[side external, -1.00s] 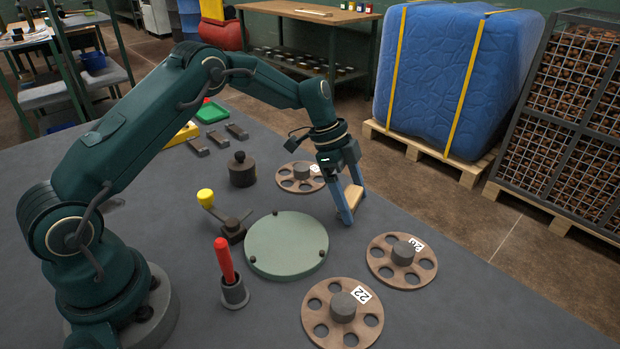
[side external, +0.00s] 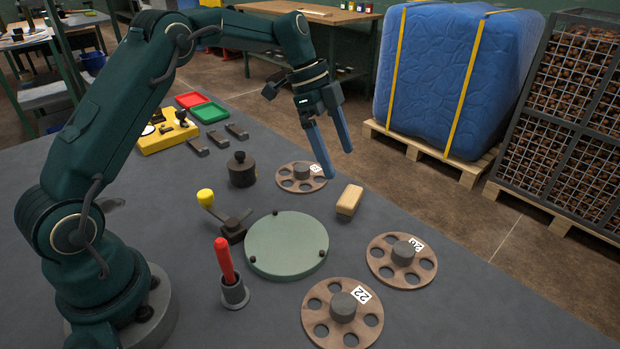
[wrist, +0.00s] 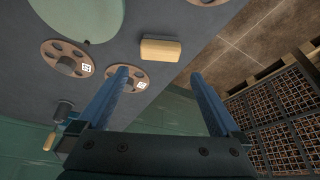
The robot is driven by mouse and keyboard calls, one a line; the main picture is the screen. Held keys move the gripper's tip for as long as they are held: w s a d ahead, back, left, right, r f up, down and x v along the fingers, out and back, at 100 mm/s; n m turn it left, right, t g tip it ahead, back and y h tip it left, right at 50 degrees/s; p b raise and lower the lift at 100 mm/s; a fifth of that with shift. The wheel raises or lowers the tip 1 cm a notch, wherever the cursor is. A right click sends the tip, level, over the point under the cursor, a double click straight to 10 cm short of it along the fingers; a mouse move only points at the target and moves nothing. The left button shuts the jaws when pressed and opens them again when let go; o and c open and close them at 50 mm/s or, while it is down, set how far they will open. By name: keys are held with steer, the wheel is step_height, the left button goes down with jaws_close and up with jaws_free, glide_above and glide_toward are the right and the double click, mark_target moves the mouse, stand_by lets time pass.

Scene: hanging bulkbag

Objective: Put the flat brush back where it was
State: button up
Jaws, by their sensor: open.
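The flat brush, a pale wooden block (side external: 349,200), lies on the grey table to the right of the round green plate and near the table's right edge. It also shows in the wrist view (wrist: 160,50), ahead of the fingers and apart from them. My gripper (side external: 339,164) is open and empty, raised above and behind the brush with its two blue fingers spread.
Brown holed discs (side external: 402,261) lie near the brush, one numbered 22 (side external: 342,313) and another behind (side external: 301,177). The green round plate (side external: 286,245), a red-handled tool (side external: 225,261) and a yellow-knobbed lever (side external: 206,198) stand left. A blue bulk bag (side external: 450,80) sits on a pallet beyond the table.

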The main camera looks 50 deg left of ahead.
steer(key=s+d+r+n+t+y, duration=0.1)
steer(key=s+d+r+n+y, duration=0.1)
steer(key=s+r+n, duration=0.6)
steer(key=s+f+n+t+y, duration=0.2)
steer(key=s+n, duration=0.3)
steer(key=s, duration=1.1)
steer(key=shift+s+d+f+t, duration=0.15)
steer(key=shift+s+f+t, duration=0.1)
steer(key=shift+t, duration=0.15)
